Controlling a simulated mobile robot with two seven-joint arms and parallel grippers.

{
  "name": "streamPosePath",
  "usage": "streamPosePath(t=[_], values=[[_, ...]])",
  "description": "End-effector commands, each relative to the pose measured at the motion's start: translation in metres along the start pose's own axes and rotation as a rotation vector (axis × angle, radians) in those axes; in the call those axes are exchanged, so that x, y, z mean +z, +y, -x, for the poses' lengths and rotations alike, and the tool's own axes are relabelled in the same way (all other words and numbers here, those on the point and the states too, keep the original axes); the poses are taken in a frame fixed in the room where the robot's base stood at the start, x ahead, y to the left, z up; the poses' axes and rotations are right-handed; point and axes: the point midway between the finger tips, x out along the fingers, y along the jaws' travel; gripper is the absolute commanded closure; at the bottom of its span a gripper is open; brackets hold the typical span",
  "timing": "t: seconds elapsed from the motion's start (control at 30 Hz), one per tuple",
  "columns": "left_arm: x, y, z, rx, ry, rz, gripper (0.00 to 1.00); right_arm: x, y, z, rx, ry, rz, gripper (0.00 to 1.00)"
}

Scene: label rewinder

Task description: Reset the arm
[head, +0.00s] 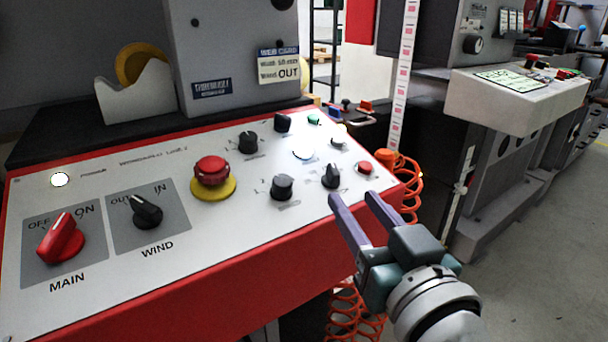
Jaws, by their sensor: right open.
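My right gripper (352,209) is at the right end of the control panel (120,260). Its two purple-grey fingers are apart with nothing between them, and their tips are close to the panel's right-hand controls. I cannot tell whether they touch it. The panel carries a red MAIN switch (61,240), a black WIND switch (146,212) and a red emergency button (211,171) on a yellow base. Several black knobs and small buttons sit further right, including a black selector (331,176) and a red button (365,168). My left gripper does not show.
A grey machine body (235,60) with a WEB CARD sign (278,65) rises behind the panel. An orange coiled hose (408,185) hangs beside the panel's right end. A second machine with a white console (515,95) stands at the right. Grey floor (560,260) is open at the lower right.

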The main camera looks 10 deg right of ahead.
Motion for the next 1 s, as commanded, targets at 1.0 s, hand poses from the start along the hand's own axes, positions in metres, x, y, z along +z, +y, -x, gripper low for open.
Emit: streamPosePath(t=[1.0], values=[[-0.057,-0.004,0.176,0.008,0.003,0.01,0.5,-0.118,-0.034,0.156,-0.284,-0.904,0.168,0.54]])
